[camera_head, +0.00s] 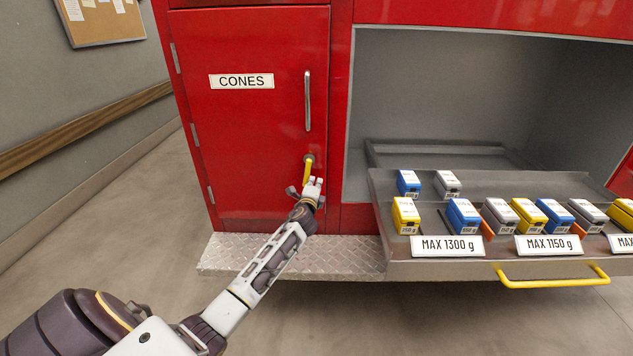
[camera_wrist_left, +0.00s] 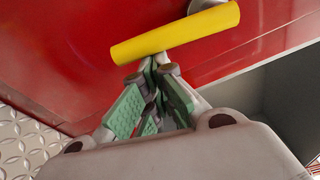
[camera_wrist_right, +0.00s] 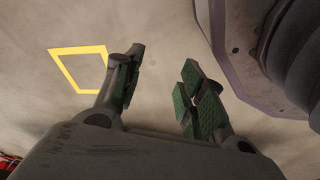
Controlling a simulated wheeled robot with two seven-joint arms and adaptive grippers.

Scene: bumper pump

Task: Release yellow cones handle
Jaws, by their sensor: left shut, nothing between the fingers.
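The yellow cones handle (camera_head: 307,173) sits low on the red door labelled CONES (camera_head: 241,82), which is shut. It hangs nearly straight down in the head view. My left gripper (camera_head: 314,186) is just below and in front of it. In the left wrist view the handle (camera_wrist_left: 175,34) crosses beyond the shut fingertips (camera_wrist_left: 153,72), not between them. I cannot tell whether the tips touch it. My right gripper shows only in the right wrist view (camera_wrist_right: 160,75), open and empty above the floor.
A silver bar handle (camera_head: 308,101) stands above on the door. A diamond-plate step (camera_head: 290,256) juts out below. To the right, an open drawer (camera_head: 470,272) with a yellow handle (camera_head: 552,283) holds several blue, yellow and grey boxes. The floor at left is clear.

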